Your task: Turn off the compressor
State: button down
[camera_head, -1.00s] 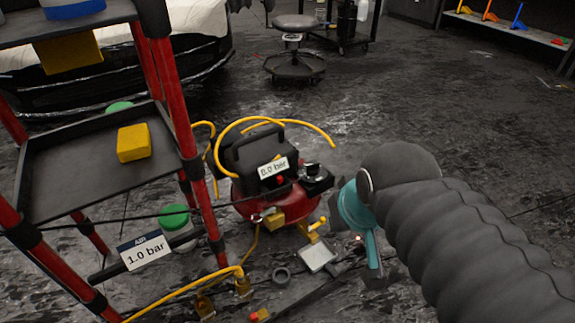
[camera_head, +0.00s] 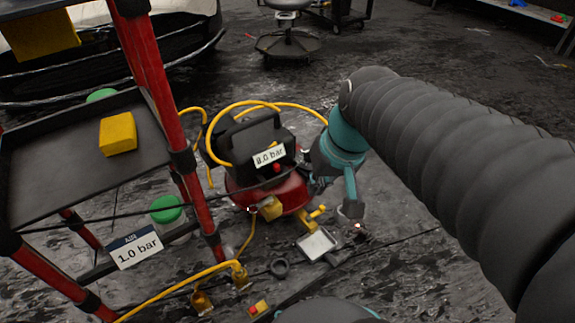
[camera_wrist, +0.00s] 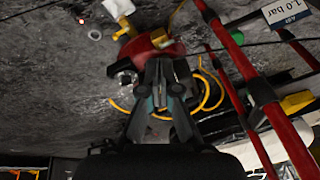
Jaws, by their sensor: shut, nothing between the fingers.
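The compressor has a red tank (camera_head: 285,195) and a black upper body (camera_head: 262,135), and stands on the floor in the middle of the head view. Its label reads about 8.0 bar, with a small red button (camera_head: 277,167) just below. My gripper (camera_head: 314,182) is at the compressor's right side, its fingers partly hidden by the wrist. In the wrist view my gripper (camera_wrist: 164,68) is shut and empty, in front of the red tank (camera_wrist: 148,46). A dark round knob (camera_wrist: 125,78) shows beside the fingers. I cannot tell whether the fingers touch the compressor.
A red-posted shelf cart (camera_head: 172,100) stands close at left, with a yellow block (camera_head: 118,133) and a 1.0 bar sign (camera_head: 134,247). Yellow hoses (camera_head: 180,290) loop around the compressor and along the floor. A stool (camera_head: 290,40) stands behind.

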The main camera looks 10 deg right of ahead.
jog(key=w+d+f+m+g+y+b, duration=0.1)
jog(key=w+f+y+b, duration=0.1)
jog(key=w+f+y, duration=0.5)
jog(key=w+d+f+g+y+b, duration=0.15)
jog(key=w+f, duration=0.25)
jog(key=w, duration=0.7)
jog(key=w+d+f+m+t+y+b, duration=0.1)
jog(key=w+d+f+t+y+b, duration=0.1)
jog(key=w+d+f+y, duration=0.35)
jog(key=m+t+b, duration=0.1)
jog(key=m+t, duration=0.1)
jog(key=t, duration=0.3)
send_near(288, 170)
jog(key=w+d+r, duration=0.2)
jog(key=d, duration=0.2)
jog(key=shift+d+g+y, duration=0.1)
jog(key=shift+g+y, duration=0.15)
jog(key=shift+y, duration=0.15)
jog(key=shift+w, duration=0.1)
jog(key=x, duration=0.9)
jog(key=shift+a+f+b, duration=0.1)
jog(key=shift+a+b, duration=0.2)
jog(key=shift+b, duration=0.05)
jog(key=a, duration=0.1)
jog(key=s+a, duration=0.1)
jog(key=a, duration=0.1)
jog(key=shift+s+a, duration=0.15)
jog(key=shift+a, duration=0.45)
